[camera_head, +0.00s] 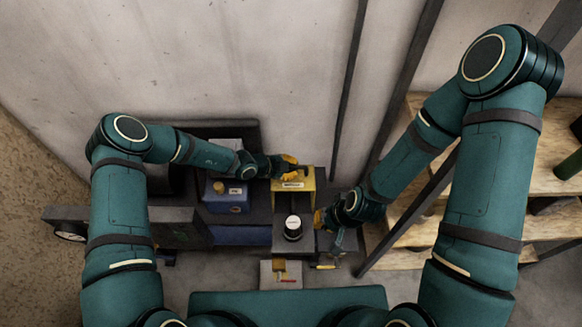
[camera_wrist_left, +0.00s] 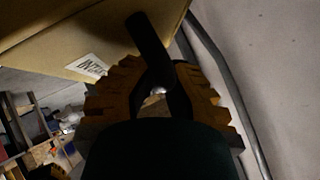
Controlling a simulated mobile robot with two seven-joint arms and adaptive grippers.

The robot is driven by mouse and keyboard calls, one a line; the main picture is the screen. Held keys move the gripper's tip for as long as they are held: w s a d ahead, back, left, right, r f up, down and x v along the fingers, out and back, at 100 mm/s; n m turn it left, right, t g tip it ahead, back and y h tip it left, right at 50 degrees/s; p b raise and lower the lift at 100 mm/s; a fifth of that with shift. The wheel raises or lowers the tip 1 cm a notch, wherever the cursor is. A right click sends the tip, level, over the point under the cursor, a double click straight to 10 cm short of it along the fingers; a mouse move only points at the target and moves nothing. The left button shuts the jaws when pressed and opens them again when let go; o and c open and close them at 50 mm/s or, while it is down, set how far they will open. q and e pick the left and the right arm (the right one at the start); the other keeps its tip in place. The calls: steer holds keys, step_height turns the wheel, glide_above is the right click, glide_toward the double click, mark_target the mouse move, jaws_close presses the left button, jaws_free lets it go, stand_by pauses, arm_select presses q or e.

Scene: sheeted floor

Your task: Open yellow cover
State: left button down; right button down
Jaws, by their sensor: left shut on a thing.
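In the left wrist view the cover (camera_wrist_left: 110,32) fills the upper left, with a white label. A dark bar-like handle (camera_wrist_left: 148,45) sticks out from it. My left gripper (camera_head: 291,168), with yellow-orange fingers, is at the cover's top. In the left wrist view its fingers (camera_wrist_left: 155,95) close around the handle's end. My right gripper (camera_head: 320,217) is lower, right of the cover; its jaw opening is too small to tell.
Wooden shelves (camera_head: 420,215) and dark poles stand at the right. A wall rises behind.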

arm_select(q)
steer(key=c, duration=1)
jaws_free()
steer(key=v, duration=1.2)
steer(key=shift+s+d, duration=0.1)
